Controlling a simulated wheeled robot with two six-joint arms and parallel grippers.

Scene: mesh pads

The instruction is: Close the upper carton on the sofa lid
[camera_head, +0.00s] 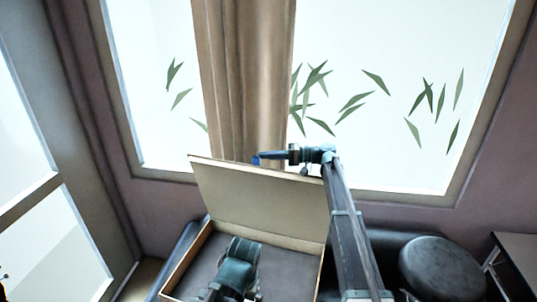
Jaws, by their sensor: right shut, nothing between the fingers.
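The carton (191,257) lies open on the dark sofa (395,246) at bottom centre. Its tan lid (260,198) stands raised along the far side, its inner face toward me. My right gripper (257,159) is shut and empty, its blue tip pointing left just above the lid's top edge. I cannot tell whether it touches the lid. My right arm crosses the lid's right end and hides part of it. A dark jointed arm part of mine covers some of the carton's interior; I see no left fingers there.
A tan curtain (243,75) hangs between bright windows behind the lid.

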